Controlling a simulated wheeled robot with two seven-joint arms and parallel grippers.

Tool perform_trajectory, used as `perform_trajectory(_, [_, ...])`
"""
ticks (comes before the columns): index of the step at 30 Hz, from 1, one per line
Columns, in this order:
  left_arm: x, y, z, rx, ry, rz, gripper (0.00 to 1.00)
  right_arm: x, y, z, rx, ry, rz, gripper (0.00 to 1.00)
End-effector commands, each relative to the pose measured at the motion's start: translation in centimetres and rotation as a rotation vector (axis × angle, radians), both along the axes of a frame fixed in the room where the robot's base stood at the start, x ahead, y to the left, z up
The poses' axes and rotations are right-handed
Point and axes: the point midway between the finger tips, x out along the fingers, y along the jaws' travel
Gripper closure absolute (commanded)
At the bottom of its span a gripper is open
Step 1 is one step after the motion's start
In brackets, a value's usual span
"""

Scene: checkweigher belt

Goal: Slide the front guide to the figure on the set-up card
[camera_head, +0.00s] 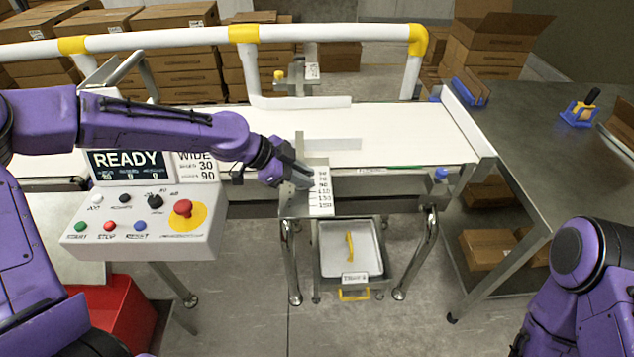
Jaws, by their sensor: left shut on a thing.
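The front guide (335,144) is a pale upright plate at the near side of the white belt (400,135). Its white scale (321,200) runs toward me, with figures such as 90, 110, 130 and 150. My left gripper (303,179) is shut at the scale's left side, on the guide's clamp or handle, which its fingers mostly hide. The set-up card (203,166) reads WIDE, with 30 and 90 below. The small words and the pointer's exact reading are too small to tell. My right arm shows at the lower right; its gripper is out of view.
The control panel (140,228) with a READY screen (126,160) and red stop button (183,208) stands below my left arm. A rear guide bracket (297,75) and white rail (330,33) lie beyond. A tray (350,249) sits under the belt. A grey table (545,140) is right.

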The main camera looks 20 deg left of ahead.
Motion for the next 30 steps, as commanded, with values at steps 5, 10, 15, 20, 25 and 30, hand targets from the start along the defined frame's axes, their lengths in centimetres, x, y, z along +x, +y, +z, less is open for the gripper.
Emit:
perform_trajectory(5, [0.2,1.0,0.1,-0.002,0.000,0.015,1.00,0.0,0.0,0.1,0.000,0.000,0.000,0.57])
perform_trajectory(10, [0.2,1.0,0.0,-0.002,0.001,0.016,0.67,0.0,0.0,0.1,0.000,0.000,0.000,0.57])
perform_trajectory(15, [0.2,1.0,0.0,-0.001,0.001,0.014,0.61,0.0,0.0,0.1,0.000,0.000,0.000,0.57])
perform_trajectory(20, [0.1,1.0,0.2,-0.002,0.000,0.013,0.61,0.0,0.0,0.1,0.000,0.000,0.000,0.57])
perform_trajectory(25, [-0.7,2.5,2.0,-0.003,-0.006,0.015,0.61,0.0,0.0,-0.1,0.000,0.000,0.000,0.57])
perform_trajectory(30, [-2.2,4.9,4.7,-0.004,-0.007,0.014,0.61,0.0,0.0,-0.2,0.000,0.000,0.000,0.57])
